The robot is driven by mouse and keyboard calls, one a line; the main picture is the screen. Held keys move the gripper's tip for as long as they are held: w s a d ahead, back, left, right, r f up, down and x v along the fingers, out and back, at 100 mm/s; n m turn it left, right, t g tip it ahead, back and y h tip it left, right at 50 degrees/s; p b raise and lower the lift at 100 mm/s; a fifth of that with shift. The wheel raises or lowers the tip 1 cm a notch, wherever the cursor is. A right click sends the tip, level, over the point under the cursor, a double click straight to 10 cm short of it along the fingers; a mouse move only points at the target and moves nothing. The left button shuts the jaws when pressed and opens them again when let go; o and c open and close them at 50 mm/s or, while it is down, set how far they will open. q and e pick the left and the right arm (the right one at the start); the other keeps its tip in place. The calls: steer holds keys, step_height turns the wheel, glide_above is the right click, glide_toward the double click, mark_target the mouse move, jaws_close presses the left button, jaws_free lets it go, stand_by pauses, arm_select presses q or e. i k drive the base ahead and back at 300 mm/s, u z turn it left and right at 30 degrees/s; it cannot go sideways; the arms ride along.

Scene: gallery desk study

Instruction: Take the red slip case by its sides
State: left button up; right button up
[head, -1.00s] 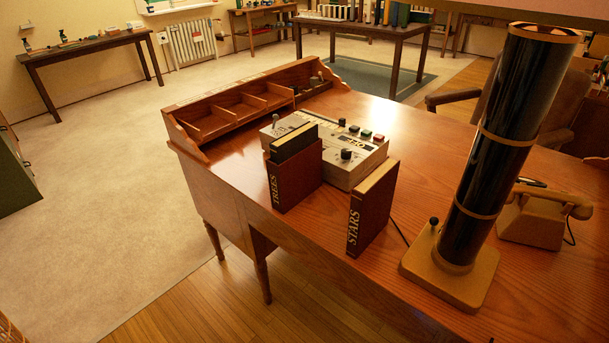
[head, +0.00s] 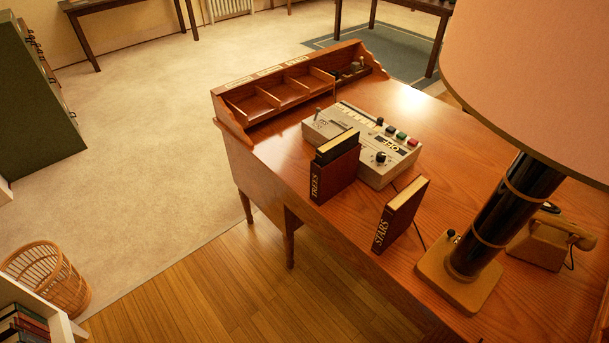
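The red slip case (head: 340,177) stands upright on the wooden desk (head: 448,140) near its front edge. Its narrow side reads TREES in gold. A black book with a pale page block (head: 337,146) sits in it and sticks out at the top. A similar dark red upright volume (head: 404,215) marked STARS stands apart, to the right and closer to me. Neither of my grippers is in the head view.
A grey control box (head: 362,140) with knobs and buttons sits close behind the case. A tall black lamp (head: 492,222) with a wide shade and a telephone (head: 543,240) stand right. A pigeonhole rack (head: 270,100) lines the desk's left end. A wastebasket (head: 47,280) stands lower left.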

mark_target(325, 181)
steer(key=u, duration=1.1)
steer(key=i, duration=2.75)
steer(key=z, duration=2.95)
